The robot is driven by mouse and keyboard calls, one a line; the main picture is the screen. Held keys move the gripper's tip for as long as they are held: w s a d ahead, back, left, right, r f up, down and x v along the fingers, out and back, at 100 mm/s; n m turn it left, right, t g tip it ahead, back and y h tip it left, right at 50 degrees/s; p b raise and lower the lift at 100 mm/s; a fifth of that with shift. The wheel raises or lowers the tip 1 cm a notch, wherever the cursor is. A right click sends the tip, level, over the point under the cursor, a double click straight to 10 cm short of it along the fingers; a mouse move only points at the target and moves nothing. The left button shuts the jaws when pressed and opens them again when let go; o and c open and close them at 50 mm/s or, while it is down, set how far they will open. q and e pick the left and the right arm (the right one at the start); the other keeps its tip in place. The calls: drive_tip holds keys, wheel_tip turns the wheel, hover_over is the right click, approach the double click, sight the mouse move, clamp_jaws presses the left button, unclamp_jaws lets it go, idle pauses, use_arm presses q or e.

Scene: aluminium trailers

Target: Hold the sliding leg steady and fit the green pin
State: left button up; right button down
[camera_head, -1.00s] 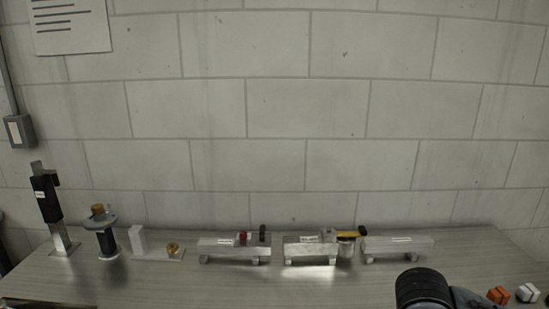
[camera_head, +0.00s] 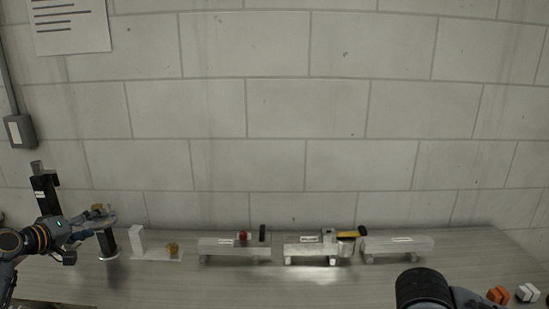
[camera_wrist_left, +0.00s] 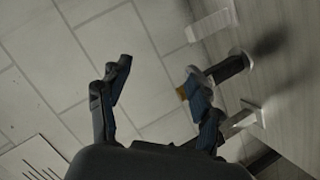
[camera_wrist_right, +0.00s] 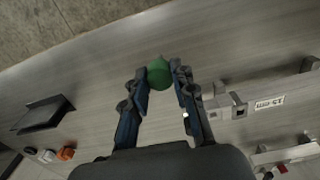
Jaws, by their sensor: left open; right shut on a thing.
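A black upright leg with a silver bar through it (camera_head: 44,192), likely the sliding leg, stands at the far left of the bench in the head view. My left gripper (camera_head: 98,218) is in front of and right of it, near the top of a dark round post (camera_head: 107,243). In the left wrist view its fingers (camera_wrist_left: 160,84) are apart with nothing between them. The green pin (camera_wrist_right: 158,73) is held between the right fingertips in the right wrist view, above the bench; only its round green end shows clearly. In the head view only my right wrist shows, at the lower right.
Silver fixtures stand along the back of the bench: a white block (camera_head: 138,240), a bar with a red knob (camera_head: 242,238), one with a yellow handle (camera_head: 346,234), and a plain bar (camera_head: 398,245). Orange (camera_head: 498,295) and white (camera_head: 528,293) pieces lie front right. The front middle is clear.

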use_arm(q)
drive_tip(key=s+d+m+g+h, duration=0.15)
drive_tip(key=d+m+g, duration=0.35)
drive_tip(key=d, duration=1)
drive_tip(key=s+d+m+g+h, duration=0.1)
drive_tip(key=d+m+g+h, duration=0.15)
drive_tip(key=d+m, duration=0.85)
drive_tip(key=s+d+f+m+g+y, duration=0.2)
drive_tip(key=s+d+m, duration=0.1)
drive_tip(key=s+d, duration=0.2)
drive_tip(key=s+d+f+m+g+y, duration=0.2)
drive_tip(key=s+d+m+y, duration=0.1)
drive_tip(key=s+d, duration=0.2)
drive_tip(key=s+d+f+m+g+y, duration=0.2)
drive_tip(key=s+d+f+m, duration=0.1)
drive_tip(key=s+d, duration=0.2)
drive_tip(key=shift+d+y, duration=0.3)
drive_tip(key=shift+d, duration=0.35)
wheel_tip(320, 180, down, 12)
drive_tip(key=shift+r, duration=0.25)
clamp_jaws()
